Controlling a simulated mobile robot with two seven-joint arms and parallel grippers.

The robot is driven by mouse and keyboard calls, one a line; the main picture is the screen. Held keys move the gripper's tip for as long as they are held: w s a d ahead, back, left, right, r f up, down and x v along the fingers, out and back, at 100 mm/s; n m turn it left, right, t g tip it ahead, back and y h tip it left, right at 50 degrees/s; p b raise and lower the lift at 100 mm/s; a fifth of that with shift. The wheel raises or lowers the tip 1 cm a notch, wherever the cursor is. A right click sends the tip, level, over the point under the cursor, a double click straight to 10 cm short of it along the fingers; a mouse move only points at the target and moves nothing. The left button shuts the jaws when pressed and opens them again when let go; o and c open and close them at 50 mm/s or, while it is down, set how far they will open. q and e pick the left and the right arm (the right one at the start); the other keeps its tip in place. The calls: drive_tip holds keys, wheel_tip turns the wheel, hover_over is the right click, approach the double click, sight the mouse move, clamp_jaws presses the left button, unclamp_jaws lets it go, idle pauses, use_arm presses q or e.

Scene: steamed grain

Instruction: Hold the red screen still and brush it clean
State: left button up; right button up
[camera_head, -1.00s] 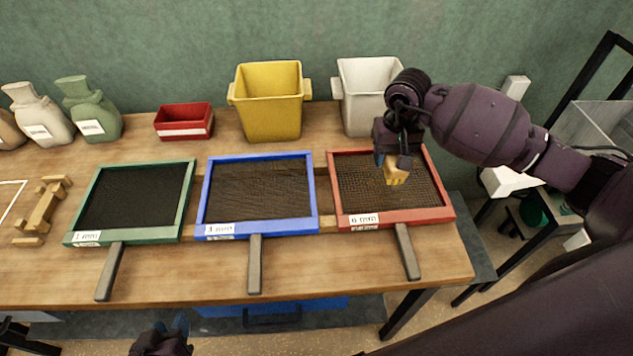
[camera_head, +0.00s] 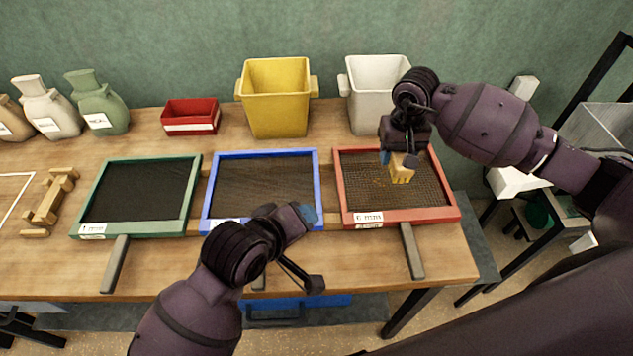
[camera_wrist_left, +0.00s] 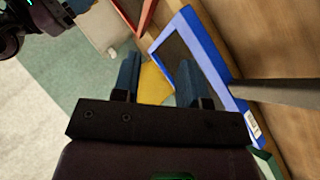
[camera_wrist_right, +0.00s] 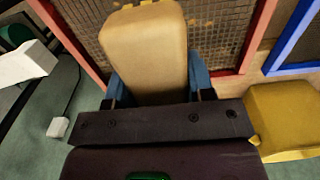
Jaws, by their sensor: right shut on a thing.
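The red screen (camera_head: 452,213) lies flat at the right end of the table, its grey handle (camera_head: 412,252) toward the front edge. A few small orange specks show on its mesh. My right gripper (camera_head: 396,160) is shut on the yellow-tan brush (camera_head: 402,175), over the mesh. The right wrist view shows the brush (camera_wrist_right: 145,48) between both blue fingers; whether its bristles touch the mesh is hard to tell. My left gripper (camera_head: 313,250) is open and empty, in front of the blue screen and left of the red screen's handle. The left wrist view shows its fingers (camera_wrist_left: 158,80) apart.
The blue screen (camera_head: 262,153) lies beside the red one, its front and handle partly hidden by my left arm. A green screen (camera_head: 190,190) lies further left. A yellow bin (camera_head: 277,105), a white bin (camera_head: 370,100) and a red box (camera_head: 191,122) stand behind.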

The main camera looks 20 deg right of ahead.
sight(340, 194)
use_arm(q)
drive_tip(key=w+d+g, duration=0.1)
drive_tip(key=w+d+r+m, duration=0.1)
drive_tip(key=w+d, duration=0.1)
drive_tip(key=w+d+m+g+y, duration=0.1)
drive_tip(key=shift+w+d+r+g, duration=0.2)
drive_tip(key=shift+d+r+g, duration=0.05)
drive_tip(key=shift+g, duration=0.05)
drive_tip(key=shift+w+d+r+m+y, duration=0.2)
drive_tip(key=shift+w+d+m+y, duration=0.15)
drive_tip(key=shift+w+y, duration=0.2)
drive_tip(key=x, duration=1.1)
drive_tip(key=shift+d+f, duration=0.3)
drive_tip(key=shift+f, duration=0.05)
clamp_jaws()
drive_tip(key=shift+s+a, duration=0.1)
